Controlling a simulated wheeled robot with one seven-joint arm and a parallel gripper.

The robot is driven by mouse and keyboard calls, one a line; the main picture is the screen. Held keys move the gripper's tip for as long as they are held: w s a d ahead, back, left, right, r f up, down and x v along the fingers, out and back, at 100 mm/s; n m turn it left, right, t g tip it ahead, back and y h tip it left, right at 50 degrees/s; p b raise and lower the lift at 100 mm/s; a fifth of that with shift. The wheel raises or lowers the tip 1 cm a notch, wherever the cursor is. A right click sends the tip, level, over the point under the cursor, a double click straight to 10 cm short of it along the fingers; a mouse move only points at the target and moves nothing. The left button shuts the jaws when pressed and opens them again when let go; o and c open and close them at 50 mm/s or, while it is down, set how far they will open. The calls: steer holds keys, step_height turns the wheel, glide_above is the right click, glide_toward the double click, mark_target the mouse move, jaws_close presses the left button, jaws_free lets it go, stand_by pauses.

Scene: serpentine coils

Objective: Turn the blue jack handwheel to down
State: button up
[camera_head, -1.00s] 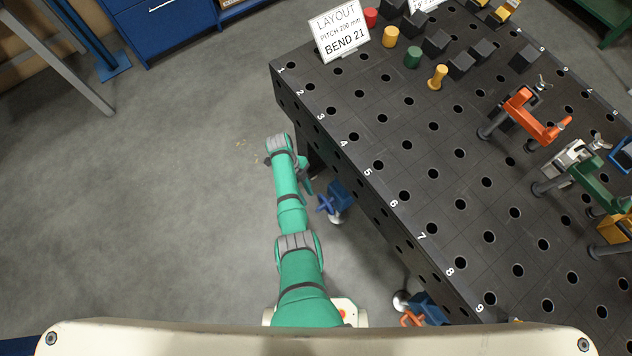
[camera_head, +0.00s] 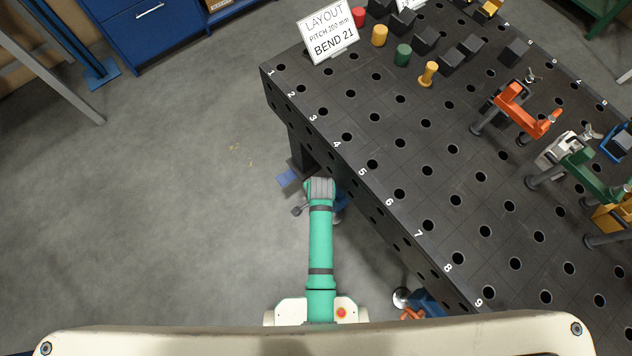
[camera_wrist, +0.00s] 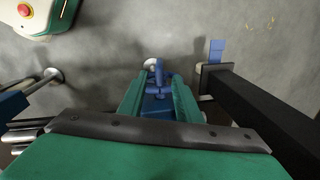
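The blue jack handwheel (camera_wrist: 158,74) shows in the wrist view, near the middle, in front of a blue jack body (camera_wrist: 158,103). My gripper (camera_wrist: 159,84) has its two green fingers apart, one on each side of the handwheel and jack. I cannot tell whether either finger touches the wheel. In the head view my green arm reaches down beside the table's near edge and hides the handwheel; only a bit of the blue jack (camera_head: 341,206) shows beside the arm.
The black perforated table (camera_head: 385,150) overhangs beside my arm. Its dark leg (camera_wrist: 262,105) runs along the wrist view's right side, with a blue plate (camera_wrist: 217,50) near it. Another jack with an orange handwheel (camera_head: 412,314) stands nearer my base. Open floor lies left.

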steer(key=f, duration=0.5)
steer(key=a+f, duration=0.1)
steer(key=f, duration=0.2)
steer(key=shift+w, duration=0.35)
steer(key=shift+d+f, duration=0.15)
steer(key=shift+f, duration=0.4)
